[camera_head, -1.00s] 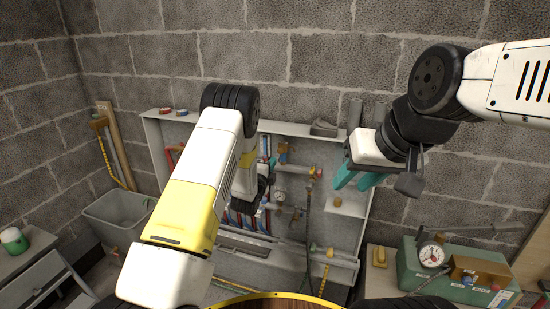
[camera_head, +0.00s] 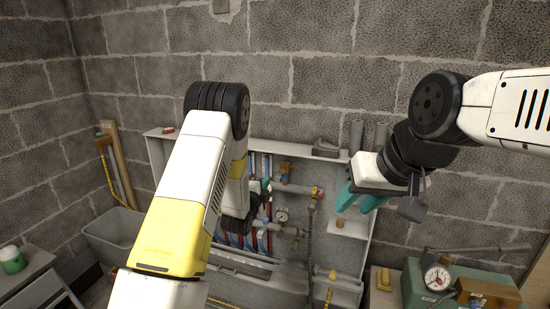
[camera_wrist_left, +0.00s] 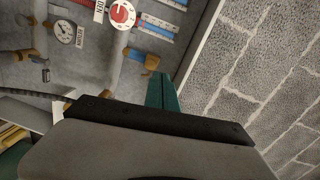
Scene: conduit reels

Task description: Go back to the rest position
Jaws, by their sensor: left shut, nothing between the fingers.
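My left arm, white and yellow, rises in the lower left of the head view. It covers much of my left gripper, which shows only as a small teal part (camera_head: 265,186) in front of the pipe cabinet (camera_head: 350,232). In the left wrist view its teal fingers (camera_wrist_left: 160,90) are together and empty, with pipes and the cabinet's side wall beyond them. My right gripper (camera_head: 357,204) is raised at the right of the head view, before the cabinet's upper right corner. Its two teal fingers are apart, with nothing visible between them.
A pressure gauge (camera_head: 282,214) sits among the pipes. A green case (camera_head: 415,284) with a dial gauge (camera_head: 437,278) stands at lower right. A grey tub (camera_head: 112,236) and a bench with a green jar (camera_head: 12,262) are at left. Block wall is behind.

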